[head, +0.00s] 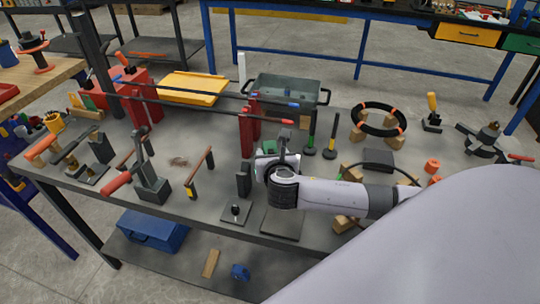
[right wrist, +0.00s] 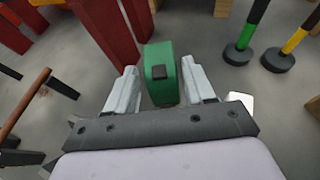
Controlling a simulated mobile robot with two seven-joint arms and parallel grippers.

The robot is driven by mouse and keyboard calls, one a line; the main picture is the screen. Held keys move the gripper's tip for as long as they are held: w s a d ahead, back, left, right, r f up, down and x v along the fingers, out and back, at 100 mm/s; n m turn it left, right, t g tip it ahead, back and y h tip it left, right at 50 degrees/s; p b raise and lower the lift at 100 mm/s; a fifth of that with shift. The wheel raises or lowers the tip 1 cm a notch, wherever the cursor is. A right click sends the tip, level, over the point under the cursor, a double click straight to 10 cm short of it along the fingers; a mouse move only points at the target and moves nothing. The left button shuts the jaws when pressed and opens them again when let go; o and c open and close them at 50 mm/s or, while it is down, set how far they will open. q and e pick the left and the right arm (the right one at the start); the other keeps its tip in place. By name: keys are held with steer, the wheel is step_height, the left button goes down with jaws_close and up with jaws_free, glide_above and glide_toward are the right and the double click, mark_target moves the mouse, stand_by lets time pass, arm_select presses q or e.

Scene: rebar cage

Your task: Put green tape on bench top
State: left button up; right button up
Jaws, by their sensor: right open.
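The green tape (right wrist: 161,82), a green block-like case with a dark square on it, shows in the right wrist view. It is between the two fingers of my right gripper (right wrist: 159,68), which are apart, with a visible gap at the left finger. In the head view my right gripper (head: 276,150) is low over the middle of the grey bench top (head: 215,137), beside the red uprights. The tape is mostly hidden there by the gripper. I cannot tell what the tape rests on. My left gripper is not in view.
Red uprights (head: 248,132) with dark bars stand just behind the gripper. Two black-footed tools (head: 331,150) stand to its right, with a black ring (head: 378,119) on wooden blocks beyond. A grey tray (head: 290,92) is at the back. Clamps crowd the left.

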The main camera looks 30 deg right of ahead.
jaws_close()
steer(key=shift+r, duration=0.15)
